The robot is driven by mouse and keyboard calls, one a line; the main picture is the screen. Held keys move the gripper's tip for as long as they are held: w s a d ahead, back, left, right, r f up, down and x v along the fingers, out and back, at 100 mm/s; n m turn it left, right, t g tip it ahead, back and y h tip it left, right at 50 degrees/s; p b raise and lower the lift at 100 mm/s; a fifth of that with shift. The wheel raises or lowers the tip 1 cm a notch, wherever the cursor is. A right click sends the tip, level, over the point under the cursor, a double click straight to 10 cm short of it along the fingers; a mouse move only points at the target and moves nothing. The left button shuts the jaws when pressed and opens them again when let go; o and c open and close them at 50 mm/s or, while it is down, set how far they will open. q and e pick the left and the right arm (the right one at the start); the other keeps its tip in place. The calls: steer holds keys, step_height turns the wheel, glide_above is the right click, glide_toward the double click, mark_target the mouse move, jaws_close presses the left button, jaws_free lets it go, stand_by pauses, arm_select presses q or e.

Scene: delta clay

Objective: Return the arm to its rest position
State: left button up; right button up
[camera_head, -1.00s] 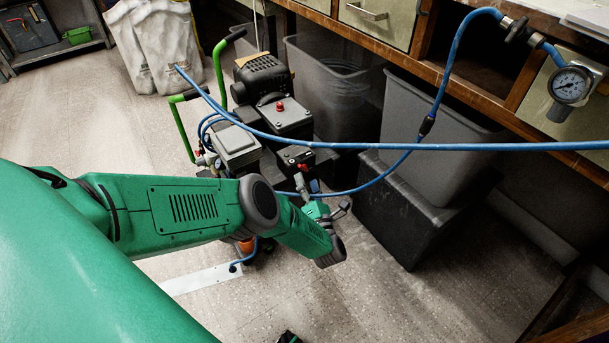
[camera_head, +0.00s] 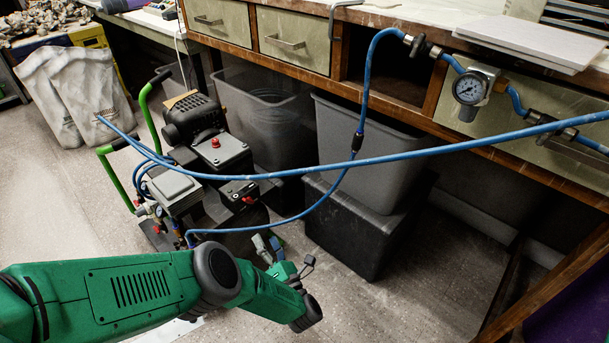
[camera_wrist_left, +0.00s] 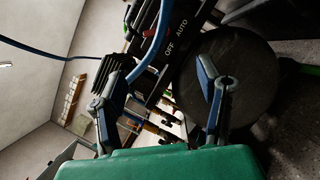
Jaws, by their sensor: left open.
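My green left arm (camera_head: 140,290) comes in from the lower left of the head view and bends at a grey elbow. Its left gripper (camera_head: 268,246) is small there, just right of the air compressor (camera_head: 205,150). In the left wrist view the gripper (camera_wrist_left: 160,75) is open, its two fingers wide apart, with nothing held between them. The compressor's black switch box (camera_wrist_left: 165,45), marked OFF and AUTO, is beyond the fingers and has a red lever. My right gripper is not in view.
A blue air hose (camera_head: 350,168) crosses above the floor to a pressure gauge (camera_head: 468,88) on the bench front. Grey bins (camera_head: 365,150) and a black box (camera_head: 350,235) stand under the bench (camera_head: 400,110). Pale sacks (camera_head: 75,95) stand at left.

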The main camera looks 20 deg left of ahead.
arm_select(q)
steer(key=w+d+f+m+t+h, duration=0.1)
steer(key=w+d+m+h, duration=0.1)
steer(key=d+m+h, duration=0.45)
steer(key=w+d+m+t+h, duration=0.1)
steer(key=w+d+m+h, duration=0.1)
steer(key=d+m+h, duration=0.45)
steer(key=s+d+f+m+g+h, duration=0.1)
steer(key=s+d+m+g+h, duration=0.15)
steer(key=s+d+m, duration=0.4)
steer(key=s+a+r+m+g, duration=0.35)
steer(key=s+a+m, duration=0.25)
steer(key=s, duration=0.3)
steer(key=s+a+r+m+g, duration=0.3)
steer(key=s+a+m+g, duration=0.3)
steer(key=s, duration=0.4)
steer(key=s+a+r+m+g, duration=0.3)
steer(key=s+a+m, duration=0.2)
steer(key=s+a, duration=0.3)
step_height(320, 180, up, 17)
steer(key=d+p, duration=0.1)
steer(key=p, duration=1.7)
steer(key=shift+s+d, duration=0.15)
steer(key=shift+s, duration=0.15)
